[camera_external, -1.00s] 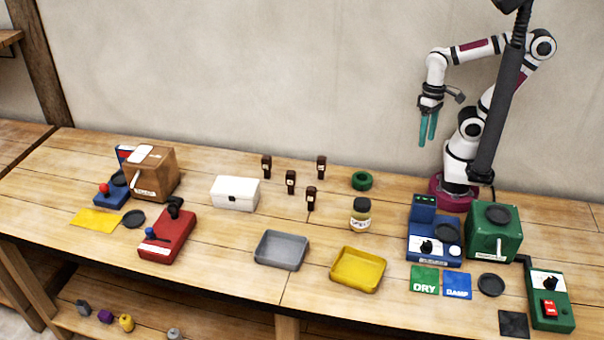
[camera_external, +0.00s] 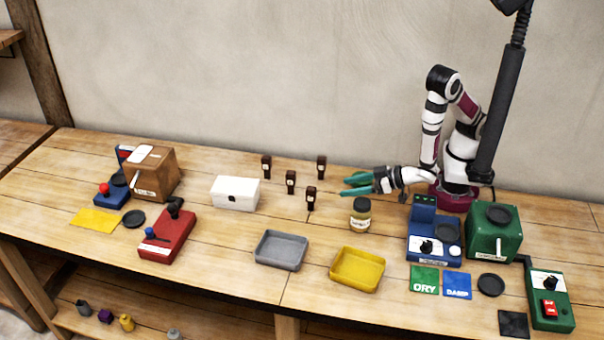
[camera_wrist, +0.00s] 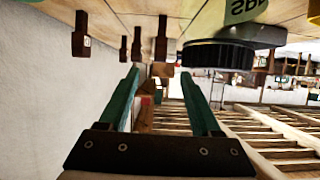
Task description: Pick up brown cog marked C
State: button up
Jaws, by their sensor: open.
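Several small dark brown upright pieces with pale labels stand at the table's back middle: a left one (camera_external: 266,167), a middle one (camera_external: 291,182), a front one (camera_external: 311,198) and a right one (camera_external: 321,167). Their letters are too small to read, so I cannot tell which is C. My gripper (camera_external: 344,187) is low over the table, lying level, its teal fingers pointing left towards them, apart from them. In the wrist view, which is upside down, my gripper (camera_wrist: 160,72) is open and empty, with brown pieces (camera_wrist: 162,38) (camera_wrist: 81,33) beyond its fingertips.
A jar with a dark lid (camera_external: 361,214) stands just in front of my gripper; its ribbed lid (camera_wrist: 218,56) looks close in the wrist view. A white box (camera_external: 235,193) is left of the brown pieces. Grey (camera_external: 281,250) and yellow (camera_external: 357,270) trays lie in front.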

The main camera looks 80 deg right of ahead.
aim_at(311, 199)
jog(key=x, duration=1.5)
jog(key=shift+w+r, duration=0.15)
jog(key=shift+w, duration=0.3)
grip_shut()
